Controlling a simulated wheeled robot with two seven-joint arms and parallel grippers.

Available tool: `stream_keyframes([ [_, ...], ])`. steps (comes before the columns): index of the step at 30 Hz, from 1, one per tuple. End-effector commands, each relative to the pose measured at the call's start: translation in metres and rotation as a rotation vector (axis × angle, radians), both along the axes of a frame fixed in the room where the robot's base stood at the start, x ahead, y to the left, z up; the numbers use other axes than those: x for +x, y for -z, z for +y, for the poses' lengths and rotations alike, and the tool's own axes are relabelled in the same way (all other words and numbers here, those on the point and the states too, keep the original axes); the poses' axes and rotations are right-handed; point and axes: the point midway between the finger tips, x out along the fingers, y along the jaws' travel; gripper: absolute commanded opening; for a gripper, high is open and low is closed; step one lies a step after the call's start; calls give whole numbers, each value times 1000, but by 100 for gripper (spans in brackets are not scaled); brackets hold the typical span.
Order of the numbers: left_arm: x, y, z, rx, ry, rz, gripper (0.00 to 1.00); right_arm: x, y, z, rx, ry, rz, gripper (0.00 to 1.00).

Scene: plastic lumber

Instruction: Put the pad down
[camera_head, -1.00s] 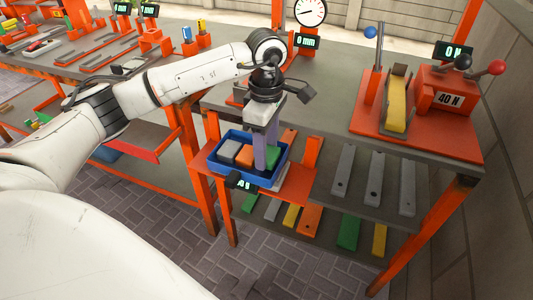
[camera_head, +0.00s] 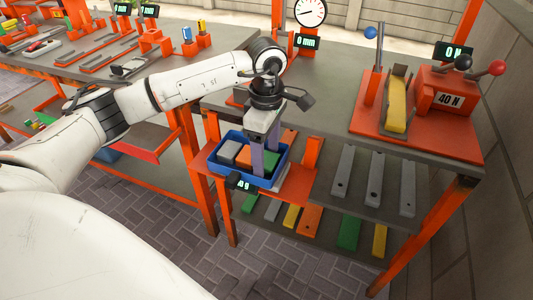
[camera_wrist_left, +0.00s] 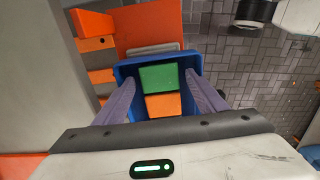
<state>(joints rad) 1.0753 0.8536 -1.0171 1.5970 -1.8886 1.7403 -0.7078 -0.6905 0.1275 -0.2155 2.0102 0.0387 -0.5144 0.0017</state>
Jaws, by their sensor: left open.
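The blue tray (camera_head: 222,168) stands on an orange shelf below the bench top. It holds a grey pad (camera_head: 228,152), an orange pad (camera_head: 244,157) and a green pad, partly hidden behind my fingers in the head view. My left gripper (camera_head: 264,170) points down into the tray, its two purple fingers apart. In the left wrist view, the green pad (camera_wrist_left: 158,77) and orange pad (camera_wrist_left: 163,105) lie in the tray between the fingers. Contact between fingers and pads cannot be told. My right gripper is out of view.
A small digital display (camera_head: 241,184) sits at the tray's front edge. Grey bars (camera_head: 375,178) lie on the shelf to the right. The tiled floor in front is clear.

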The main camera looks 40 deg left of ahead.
Motion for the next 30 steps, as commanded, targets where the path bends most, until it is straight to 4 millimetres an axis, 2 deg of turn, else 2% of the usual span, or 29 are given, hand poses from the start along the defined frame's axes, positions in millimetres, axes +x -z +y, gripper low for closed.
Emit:
stream_keyframes([
  [15, 1, -100, -1, -2, 0, -6, 65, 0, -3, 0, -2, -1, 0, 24],
  [19, 1, -113, -1, -2, 1, -4, 65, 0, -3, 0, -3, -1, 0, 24],
  [22, 0, -112, -10, -27, 10, 3, 65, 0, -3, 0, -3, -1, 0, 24],
  [23, -1, -107, -18, -51, 16, 8, 65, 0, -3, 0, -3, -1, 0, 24],
  [26, -9, -82, -67, -205, 43, 37, 65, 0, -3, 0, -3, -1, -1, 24],
  [29, -31, -54, -149, -490, 42, 107, 65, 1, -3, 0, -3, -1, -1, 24],
  [30, -44, -50, -188, -636, 17, 153, 65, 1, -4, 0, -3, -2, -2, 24],
])
